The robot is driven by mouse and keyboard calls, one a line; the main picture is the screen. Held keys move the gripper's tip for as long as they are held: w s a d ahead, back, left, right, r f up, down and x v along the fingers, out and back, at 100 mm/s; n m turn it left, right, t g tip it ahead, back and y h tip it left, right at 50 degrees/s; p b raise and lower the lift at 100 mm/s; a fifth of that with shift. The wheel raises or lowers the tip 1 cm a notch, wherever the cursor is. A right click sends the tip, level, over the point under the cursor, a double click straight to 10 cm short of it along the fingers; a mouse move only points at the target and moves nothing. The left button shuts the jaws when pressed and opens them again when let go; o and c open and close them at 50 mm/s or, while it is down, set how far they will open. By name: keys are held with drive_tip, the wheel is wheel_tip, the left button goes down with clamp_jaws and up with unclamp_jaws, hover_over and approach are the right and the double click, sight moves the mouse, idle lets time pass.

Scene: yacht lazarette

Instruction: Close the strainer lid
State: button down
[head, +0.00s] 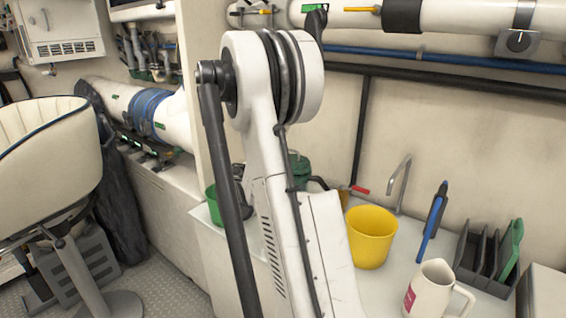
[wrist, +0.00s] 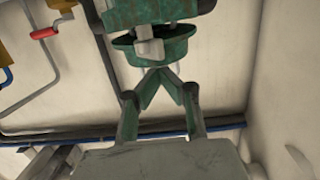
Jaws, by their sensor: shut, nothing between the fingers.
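A worn green strainer (wrist: 125,12) shows at the top of the wrist view, with a grey clamp or knob (wrist: 150,47) on it. A rounded, brim-like green part (wrist: 126,50), possibly the lid, sits just beyond my fingertips. I cannot tell how far open it is. My gripper (wrist: 160,73) is shut and empty, its tips pointing at this part; I cannot tell whether they touch it. In the head view, a green part (head: 299,170), likely the strainer, is mostly hidden behind my arm, and my gripper is hidden.
A red-handled lever (wrist: 44,33) is left of the strainer in the wrist view. On the counter are a yellow bucket (head: 371,240), a white mug (head: 434,290), a blue-handled brush (head: 433,222) and a dark rack (head: 486,262). A padded seat (head: 45,150) stands at left.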

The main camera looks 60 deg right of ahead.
drive_tip(key=shift+a+f, duration=0.1)
drive_tip(key=shift+f, duration=0.15)
idle(0.4)
